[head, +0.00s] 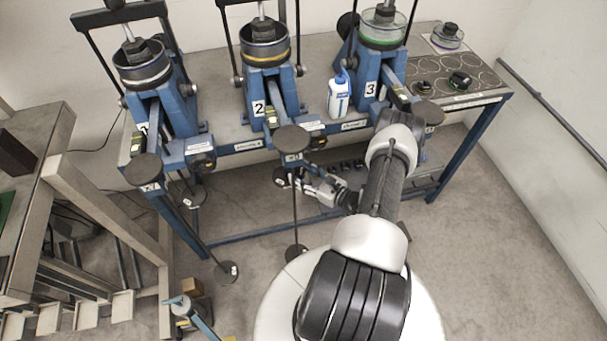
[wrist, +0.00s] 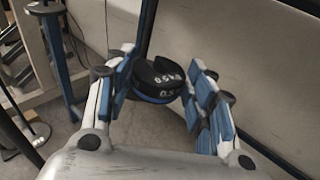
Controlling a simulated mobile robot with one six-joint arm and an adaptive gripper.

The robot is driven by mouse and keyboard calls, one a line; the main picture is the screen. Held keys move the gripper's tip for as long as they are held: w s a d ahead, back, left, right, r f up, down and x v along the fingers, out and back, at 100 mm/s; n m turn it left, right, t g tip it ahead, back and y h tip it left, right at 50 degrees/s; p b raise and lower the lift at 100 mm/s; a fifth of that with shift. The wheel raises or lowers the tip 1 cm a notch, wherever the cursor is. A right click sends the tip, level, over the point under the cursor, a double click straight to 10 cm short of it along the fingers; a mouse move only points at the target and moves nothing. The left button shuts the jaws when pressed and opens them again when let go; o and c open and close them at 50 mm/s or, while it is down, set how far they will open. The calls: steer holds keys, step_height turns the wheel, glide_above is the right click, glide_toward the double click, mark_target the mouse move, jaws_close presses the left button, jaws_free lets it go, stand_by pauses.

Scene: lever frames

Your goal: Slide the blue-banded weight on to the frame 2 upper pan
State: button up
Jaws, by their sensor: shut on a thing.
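The blue-banded weight (wrist: 158,80) is a black slotted disc with a blue lower edge and "0.5" marks. In the wrist view, my gripper (wrist: 160,88) is shut on it, with fingers on its left and right. A dark rod (wrist: 147,28) rises just behind it; I cannot tell whether the rod is in the slot. In the head view, my gripper (head: 303,185) is below the round end cap (head: 291,138) of frame 2 (head: 258,107), beside its hanging rod (head: 294,215). A dark, pale-marked disc shows at the fingertips; weight and upper pan are hard to tell apart there.
A lower disc (head: 297,252) hangs near the floor under frame 2. Frame 1's hanging discs (head: 228,271) are to the left. A blue-and-white bottle (head: 339,97) stands between frames 2 and 3. Other weights (head: 460,80) lie on the right tabletop. A bench (head: 100,205) is at left.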

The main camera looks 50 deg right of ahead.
steer(key=shift+w+a, duration=0.15)
steer(key=shift+w, duration=0.1)
steer(key=shift+w+a, duration=0.6)
steer(key=shift+w, duration=0.1)
steer(key=shift+w+a, duration=0.5)
steer(key=shift+w, duration=0.15)
stand_by(0.7)
steer(key=shift+f+b, duration=0.4)
steer(key=shift+b, duration=0.15)
stand_by(0.5)
steer(key=o, duration=1.3)
steer(key=shift+s+d+r+p, duration=0.1)
steer(key=shift+s+r+p, duration=0.1)
steer(key=shift+s, duration=0.95)
steer(key=shift+s+d+r+p, duration=0.1)
steer(key=shift+s+r+p, duration=0.1)
steer(key=shift+s, duration=1)
steer(key=shift+s+d+r+p, duration=0.1)
steer(key=shift+s+p, duration=0.1)
steer(key=shift+s, duration=0.95)
